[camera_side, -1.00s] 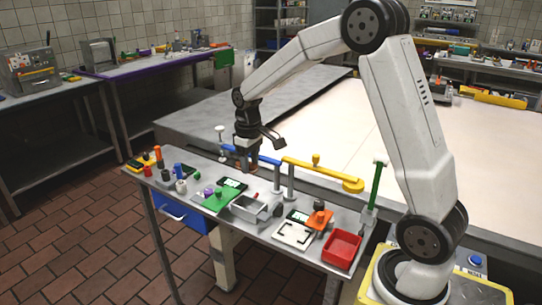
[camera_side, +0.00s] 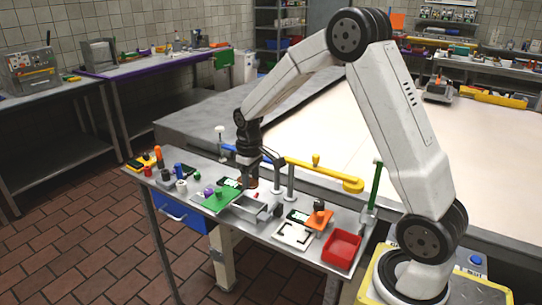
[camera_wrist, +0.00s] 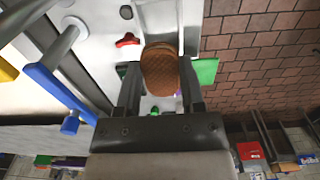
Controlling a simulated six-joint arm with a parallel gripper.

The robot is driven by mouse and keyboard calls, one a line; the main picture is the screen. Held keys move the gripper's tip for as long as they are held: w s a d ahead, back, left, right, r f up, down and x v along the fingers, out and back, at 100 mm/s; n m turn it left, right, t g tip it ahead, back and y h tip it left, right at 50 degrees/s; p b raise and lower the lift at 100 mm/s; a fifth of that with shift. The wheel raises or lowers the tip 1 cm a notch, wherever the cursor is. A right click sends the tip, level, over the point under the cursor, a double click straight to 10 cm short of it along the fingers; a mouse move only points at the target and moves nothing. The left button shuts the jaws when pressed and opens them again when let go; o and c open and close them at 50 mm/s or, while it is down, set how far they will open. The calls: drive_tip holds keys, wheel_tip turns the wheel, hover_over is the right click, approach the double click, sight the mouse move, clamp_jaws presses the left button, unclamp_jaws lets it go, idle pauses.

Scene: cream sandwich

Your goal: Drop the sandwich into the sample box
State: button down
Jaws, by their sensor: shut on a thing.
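The sandwich (camera_wrist: 161,68) is a brown, rounded, textured piece between the two fingers of my gripper (camera_wrist: 160,88) in the wrist view. My gripper is shut on it. In the side view my gripper (camera_side: 252,174) points down over the back of the bench, and a small brown part of the sandwich (camera_side: 252,184) shows at its tip. An open grey metal box (camera_side: 250,207) stands in front of it and to the right of the green plate. A red open bin (camera_side: 342,249) stands at the bench's right end. I cannot tell which is the sample box.
A blue bar (camera_side: 235,150) and a yellow bar (camera_side: 322,173) on posts run along the bench's back edge, close to my gripper. A green plate (camera_side: 215,198), an orange plate (camera_side: 320,219) and a white plate (camera_side: 295,234) lie on the bench (camera_side: 275,238). Several small items crowd its left end.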

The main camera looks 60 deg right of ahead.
drive_tip(key=shift+f, duration=3)
drive_tip(key=shift+c, duration=0.6)
unclamp_jaws()
drive_tip(key=shift+r, duration=0.1)
drive_tip(key=shift+r, duration=3.8)
